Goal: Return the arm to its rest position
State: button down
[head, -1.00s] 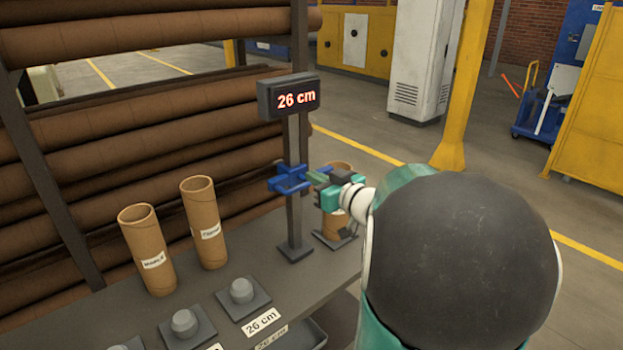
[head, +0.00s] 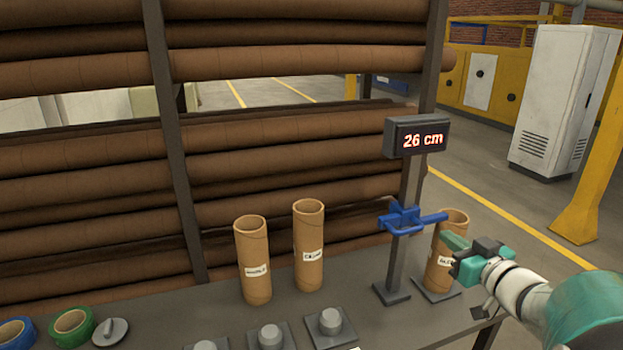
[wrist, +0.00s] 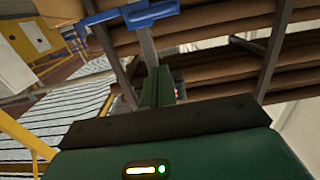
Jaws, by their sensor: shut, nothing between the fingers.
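My gripper (head: 458,248) is at the right of the head view, at the end of my teal and white arm. It is shut and empty. Its fingers are in front of a cardboard tube (head: 452,228) that stands on a plate at the table's right end and is partly hidden by them. In the wrist view the green fingers (wrist: 158,88) are together, with a blue slider (wrist: 135,14) beyond them. The measuring stand carries a display (head: 416,138) reading 26 cm and the blue slider (head: 405,220), just left of my gripper.
Two labelled cardboard tubes (head: 252,260) (head: 309,246) stand upright left of the measuring stand. Several plates with round pegs (head: 331,322) line the table front. Green tape (head: 74,326) and blue tape (head: 14,333) lie at the left. A rack of long brown rolls (head: 290,150) stands behind.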

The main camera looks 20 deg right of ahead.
jog(key=w+a+r+m+g+h, duration=0.2)
jog(key=a+m+g+h, duration=0.1)
jog(key=a+g+h, duration=0.4)
jog(key=s+a+f+n+g+y, duration=0.1)
jog(key=s+a+f+g+y, duration=0.1)
jog(key=s+a, duration=0.5)
jog(key=s+a+f+n+g+y, duration=0.1)
jog(key=s+a+f+y, duration=0.3)
jog(key=a, duration=1)
jog(key=s+f+g, duration=0.1)
jog(key=s, duration=0.2)
jog(key=shift+a+f+n+g+y, duration=0.15)
jog(key=shift+a+n+g+y, duration=0.15)
jog(key=shift+a+g, duration=0.1)
dwell(0.7)
